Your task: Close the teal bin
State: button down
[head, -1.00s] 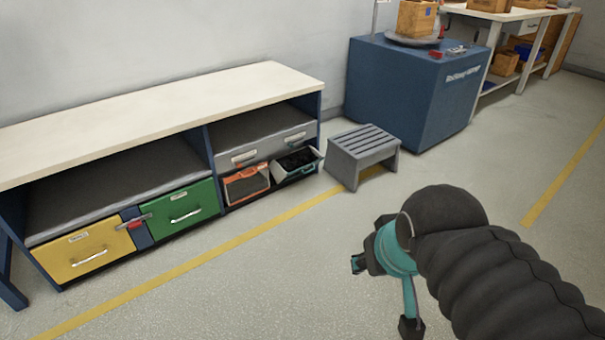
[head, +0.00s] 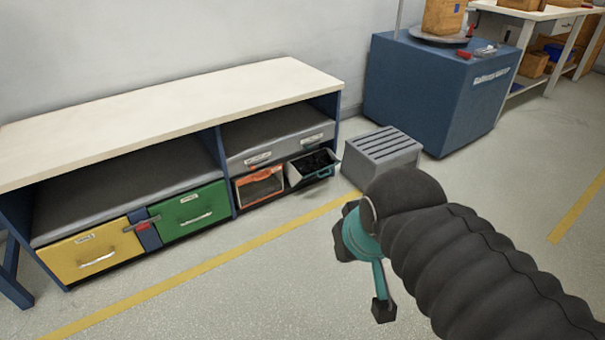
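The teal bin (head: 318,175) is at the lower right end of the workbench, right of the orange bin. It is tilted out, with its open top showing dark contents. My gripper (head: 352,222) is in front of the bench, at the end of my dark arm, apart from the bin and in front of the grey step stool.
The orange bin (head: 260,187) is left of the teal bin. A grey step stool (head: 383,152) stands close to its right. Green (head: 191,211) and yellow (head: 92,254) drawers are further left. A blue cabinet (head: 430,95) stands behind the stool. The floor before the bench is clear.

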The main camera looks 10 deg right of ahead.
aim_at(299, 171)
jog(key=z, duration=0.1)
jog(key=i, duration=0.95)
jog(key=z, duration=0.45)
